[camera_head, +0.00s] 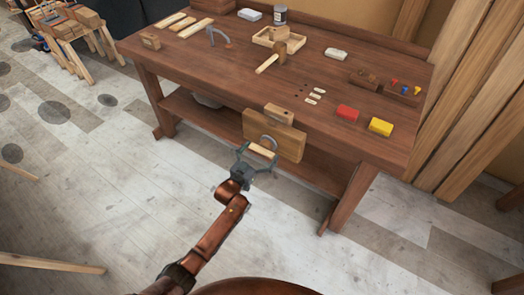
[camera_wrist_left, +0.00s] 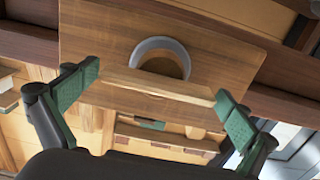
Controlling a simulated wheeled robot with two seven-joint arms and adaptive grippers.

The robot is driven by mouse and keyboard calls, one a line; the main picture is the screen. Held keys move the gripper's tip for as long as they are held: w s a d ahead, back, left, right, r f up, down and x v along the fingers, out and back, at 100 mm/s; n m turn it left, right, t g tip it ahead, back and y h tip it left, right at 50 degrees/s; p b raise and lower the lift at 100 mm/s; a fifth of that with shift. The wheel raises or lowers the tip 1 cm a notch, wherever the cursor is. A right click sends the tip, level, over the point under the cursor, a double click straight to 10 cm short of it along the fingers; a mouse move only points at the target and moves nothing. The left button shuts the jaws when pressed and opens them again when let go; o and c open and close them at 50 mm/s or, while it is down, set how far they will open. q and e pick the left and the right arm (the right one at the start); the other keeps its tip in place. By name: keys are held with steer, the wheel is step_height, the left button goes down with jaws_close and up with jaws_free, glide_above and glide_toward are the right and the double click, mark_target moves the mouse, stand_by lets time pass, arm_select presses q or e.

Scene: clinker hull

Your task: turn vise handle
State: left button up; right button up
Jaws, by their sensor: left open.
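The vise is on the front edge of the wooden workbench (camera_head: 320,120). Its wooden front jaw (camera_head: 288,147) also shows in the left wrist view (camera_wrist_left: 105,45). A grey round hub (camera_wrist_left: 162,45) stands out from the jaw. The pale wooden vise handle (camera_head: 262,150) is a bar in front of the hub, roughly level and slightly tilted; it fills the middle of the wrist view (camera_wrist_left: 155,84). My left gripper (camera_head: 258,160) is open, with one green-padded finger near each end of the bar. Contact cannot be told. My right gripper is not in view.
A lower shelf (camera_head: 215,114) runs under the bench. The floor in front is clear. Planks lean at the right.

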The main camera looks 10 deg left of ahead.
arm_select(q)
steer(key=shift+s, duration=0.1)
steer(key=v, duration=1.1)
steer(key=shift+s+a, duration=0.15)
steer(key=shift+s, duration=0.2)
steer(key=s+a+f+n+g+y, duration=0.1)
steer(key=s+a+f+g+y, duration=0.2)
steer(key=s+f, duration=0.7)
steer(key=s+a+f+g+p, duration=0.15)
steer(key=s+a+f, duration=0.25)
steer(key=f, duration=1.1)
steer(key=s+a+f+n+g+y, duration=0.15)
steer(key=s+a+f+g, duration=0.35)
steer(key=f, duration=0.8)
steer(key=s+f+g, duration=0.2)
steer(key=s+f, duration=0.4)
steer(key=s, duration=0.9)
steer(key=s+a+f+g+y, duration=0.1)
steer(key=s+f, duration=0.4)
steer(key=s, duration=1.1)
steer(key=s+f+g+y+p, duration=0.1)
steer(key=s+f+g, duration=0.3)
steer(key=s, duration=1.2)
step_height(320, 180, down, 3)
steer(key=shift+s+a+r, duration=0.15)
steer(key=shift+s+r, duration=0.05)
steer(key=shift+s, duration=0.05)
